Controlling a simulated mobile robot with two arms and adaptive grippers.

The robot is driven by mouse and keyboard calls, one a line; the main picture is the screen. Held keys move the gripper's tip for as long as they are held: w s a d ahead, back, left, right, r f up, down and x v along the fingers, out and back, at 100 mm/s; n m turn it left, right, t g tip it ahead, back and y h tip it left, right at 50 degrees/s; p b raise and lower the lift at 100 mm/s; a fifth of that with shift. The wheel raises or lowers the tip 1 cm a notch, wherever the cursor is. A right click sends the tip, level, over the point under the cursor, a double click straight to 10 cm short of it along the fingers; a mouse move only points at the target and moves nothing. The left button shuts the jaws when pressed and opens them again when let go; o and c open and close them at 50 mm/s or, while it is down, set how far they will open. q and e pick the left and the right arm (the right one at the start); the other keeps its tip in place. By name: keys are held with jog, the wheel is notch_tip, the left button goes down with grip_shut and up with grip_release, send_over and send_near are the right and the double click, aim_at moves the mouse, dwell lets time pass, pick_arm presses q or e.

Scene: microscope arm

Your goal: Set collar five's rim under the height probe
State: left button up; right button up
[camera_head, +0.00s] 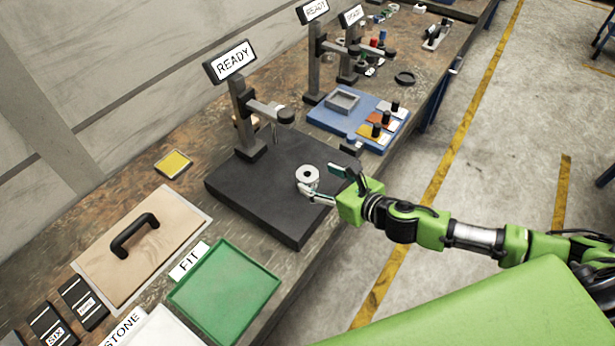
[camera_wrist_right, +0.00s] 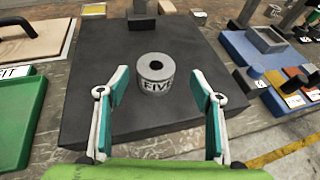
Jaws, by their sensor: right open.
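Collar five (camera_head: 307,174) is a pale grey ring with a central hole, standing upright on the dark stone plate (camera_head: 231,186) near its right edge. In the right wrist view the collar (camera_wrist_right: 155,75) shows the word FIVE on its side. The height probe (camera_head: 284,115) hangs from a post at the back of the plate, under a READY screen (camera_head: 230,61). The collar is apart from it, nearer the front. My right gripper (camera_head: 323,183) is open, its fingers spread on both sides of the collar and a little short of it in the wrist view (camera_wrist_right: 161,87). My left gripper is not in view.
A green tray (camera_head: 224,293) marked FIT and a board with a black handle (camera_head: 107,256) lie to the left. A blue tray with small coloured blocks (camera_head: 345,116) and more probe stands are to the right. The plate between collar and probe post is clear.

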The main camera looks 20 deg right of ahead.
aim_at(305, 172)
jog(key=x, duration=0.2)
jog(key=p+x, duration=0.1)
jog(key=x, duration=0.1)
jog(key=shift+a+r, duration=0.1)
jog(key=shift+a, duration=0.2)
jog(key=shift+w+a+f, duration=0.1)
jog(key=shift+w+f, duration=0.1)
jog(key=shift+w, duration=0.1)
jog(key=c, duration=1.6)
jog(key=shift+r, duration=0.15)
grip_shut()
jog(key=shift+w, duration=0.1)
